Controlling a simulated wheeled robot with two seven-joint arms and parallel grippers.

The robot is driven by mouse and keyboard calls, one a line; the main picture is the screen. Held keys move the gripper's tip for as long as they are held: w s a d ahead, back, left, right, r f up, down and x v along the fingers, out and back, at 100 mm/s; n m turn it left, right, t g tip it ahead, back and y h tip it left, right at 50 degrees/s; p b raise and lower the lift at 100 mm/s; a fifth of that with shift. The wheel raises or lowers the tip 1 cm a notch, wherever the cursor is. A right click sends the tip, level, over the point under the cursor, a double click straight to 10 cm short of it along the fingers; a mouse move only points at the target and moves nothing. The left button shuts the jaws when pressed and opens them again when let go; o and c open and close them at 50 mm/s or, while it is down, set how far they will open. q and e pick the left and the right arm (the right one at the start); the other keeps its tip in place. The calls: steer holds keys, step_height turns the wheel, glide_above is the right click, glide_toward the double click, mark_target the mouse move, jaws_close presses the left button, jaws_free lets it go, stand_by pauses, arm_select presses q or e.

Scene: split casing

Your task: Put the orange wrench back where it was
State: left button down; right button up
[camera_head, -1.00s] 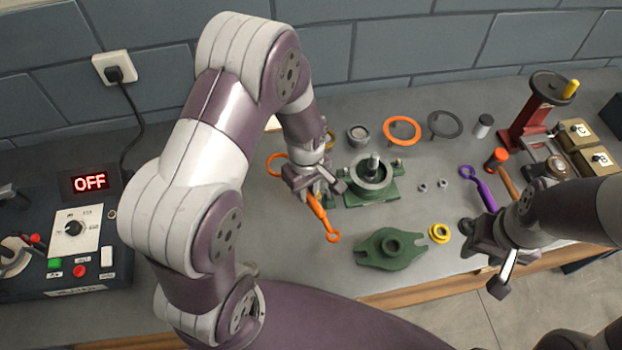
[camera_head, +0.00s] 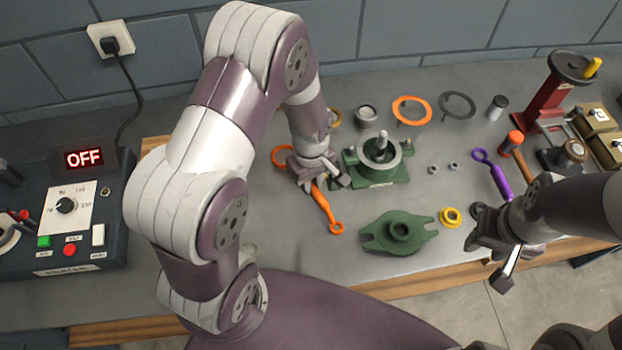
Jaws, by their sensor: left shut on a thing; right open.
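The orange wrench (camera_head: 325,208) is in the middle of the head view, its ring end pointing toward the front of the bench. My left gripper (camera_head: 321,184) is shut on its upper part and hides that part. I cannot tell whether the wrench touches the bench top. My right gripper (camera_head: 490,240) is open at the right, near the front edge, and appears empty. A purple wrench (camera_head: 493,176) lies just beyond it.
A green housing half (camera_head: 378,158) with a shaft stands right of my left gripper, and a green flanged cover (camera_head: 399,233) lies in front. A yellow ring (camera_head: 451,217), an orange ring (camera_head: 411,110) and a red press (camera_head: 549,95) are to the right. A control box (camera_head: 65,215) reads OFF.

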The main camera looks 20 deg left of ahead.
mark_target(312, 184)
arm_select(q)
steer(key=shift+f, duration=0.45)
steer(key=c, duration=1.2)
jaws_free()
steer(key=shift+o, duration=1.4)
steer(key=shift+s+a+r, duration=0.1)
steer(key=shift+s+r, duration=0.05)
steer(key=shift+w+d+f, duration=0.2)
steer(key=shift+w, duration=0.1)
step_height(312, 184, up, 13)
steer(key=b, duration=0.1)
steer(key=s+m+t, duration=0.1)
steer(key=s+m, duration=0.6)
steer(key=m, duration=0.4)
steer(key=shift+s+a+f, duration=0.3)
steer(key=shift+a+f, duration=0.1)
steer(key=shift+f, duration=0.05)
